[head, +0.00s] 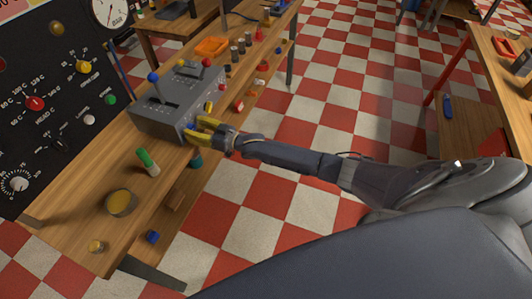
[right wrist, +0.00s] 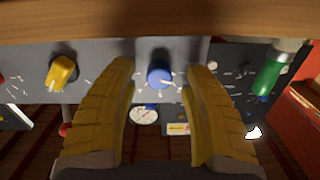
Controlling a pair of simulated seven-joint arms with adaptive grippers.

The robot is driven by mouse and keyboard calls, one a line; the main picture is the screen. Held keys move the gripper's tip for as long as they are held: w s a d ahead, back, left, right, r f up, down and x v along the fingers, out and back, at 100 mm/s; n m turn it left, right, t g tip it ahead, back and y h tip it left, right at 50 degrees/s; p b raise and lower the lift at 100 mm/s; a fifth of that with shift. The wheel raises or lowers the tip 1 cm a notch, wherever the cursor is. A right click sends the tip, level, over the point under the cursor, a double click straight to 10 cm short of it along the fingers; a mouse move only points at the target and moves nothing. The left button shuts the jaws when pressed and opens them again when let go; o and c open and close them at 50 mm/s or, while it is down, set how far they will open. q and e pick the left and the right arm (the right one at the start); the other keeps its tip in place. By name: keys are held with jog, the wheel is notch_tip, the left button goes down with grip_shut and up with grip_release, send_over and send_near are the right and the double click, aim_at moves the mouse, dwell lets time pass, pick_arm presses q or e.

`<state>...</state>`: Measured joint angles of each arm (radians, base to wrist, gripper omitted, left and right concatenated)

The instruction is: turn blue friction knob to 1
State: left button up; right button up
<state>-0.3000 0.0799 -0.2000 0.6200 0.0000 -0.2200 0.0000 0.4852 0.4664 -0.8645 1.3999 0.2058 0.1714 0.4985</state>
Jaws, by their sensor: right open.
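The blue friction knob (right wrist: 160,75) is on the front face of a grey control box (right wrist: 188,52). In the right wrist view it shows between the two yellow fingers of my right gripper (right wrist: 160,76), with a gap on each side. The gripper is open. The scale marks around the knob are too small to read. In the head view the grey box (head: 158,117) stands on the wooden bench, and my right gripper (head: 197,129) is at its front face. The gripper largely hides the knob there. My left gripper is not in view.
A yellow knob (right wrist: 62,72) sits beside the blue one on the box face. Levers with blue (head: 153,77) and red tops rise from the box. The checkered floor lies beyond the bench edge.

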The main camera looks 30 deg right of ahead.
jog(key=v, duration=1.8)
jog(key=w+d+f+h, duration=0.1)
jog(key=d+f+h, duration=0.2)
jog(key=d+f, duration=0.3)
jog(key=w+d+f+n+g+h, duration=0.1)
jog(key=w+d+f+h, duration=0.1)
jog(key=d+f, duration=0.4)
jog(key=shift+w+f+h, duration=0.25)
jog(key=shift+f+h, duration=0.55)
jog(key=shift+f, duration=2.05)
